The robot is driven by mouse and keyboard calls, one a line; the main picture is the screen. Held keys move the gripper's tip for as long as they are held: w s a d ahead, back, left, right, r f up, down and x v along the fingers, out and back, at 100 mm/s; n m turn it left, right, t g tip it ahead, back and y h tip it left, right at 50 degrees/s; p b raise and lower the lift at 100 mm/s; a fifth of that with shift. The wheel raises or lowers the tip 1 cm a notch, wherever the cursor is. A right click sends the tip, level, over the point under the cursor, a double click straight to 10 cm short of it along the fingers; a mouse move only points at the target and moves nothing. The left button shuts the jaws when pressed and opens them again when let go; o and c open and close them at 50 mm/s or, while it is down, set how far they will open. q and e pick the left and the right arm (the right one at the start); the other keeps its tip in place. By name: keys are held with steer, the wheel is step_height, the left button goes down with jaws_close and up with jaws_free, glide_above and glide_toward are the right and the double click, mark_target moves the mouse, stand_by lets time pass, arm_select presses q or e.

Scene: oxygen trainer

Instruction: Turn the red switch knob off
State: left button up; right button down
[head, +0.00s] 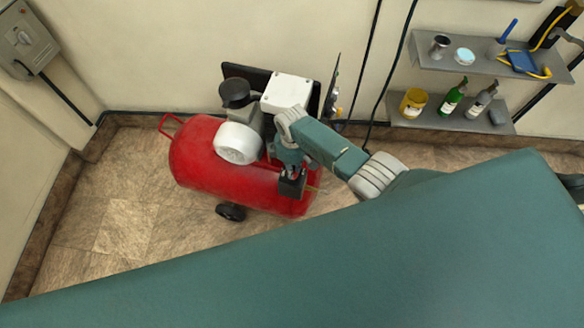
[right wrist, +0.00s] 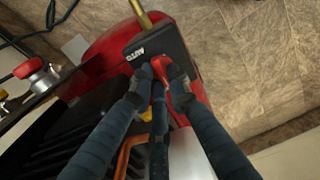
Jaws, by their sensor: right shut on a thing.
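The red switch knob (right wrist: 164,68) sits on a black switch box (right wrist: 153,45) marked "AUTO" in the right wrist view. In the head view my right gripper (head: 291,174) reaches down to the black box (head: 292,187) on the right end of the red compressor tank (head: 230,188). The knob is hard to make out there. My left gripper is not in view.
A white motor cover (head: 238,143) and a black filter (head: 236,93) sit on the tank. Shelves (head: 470,57) with bottles hang on the back wall. A brass pipe (right wrist: 141,14) rises beside the switch box. Tiled floor (head: 110,215) is clear at left.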

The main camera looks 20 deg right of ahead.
steer(key=c, duration=1.7)
jaws_free()
steer(key=shift+o, duration=0.2)
steer(key=shift+r, duration=0.2)
step_height(320, 180, up, 12)
steer(key=shift+f, duration=0.2)
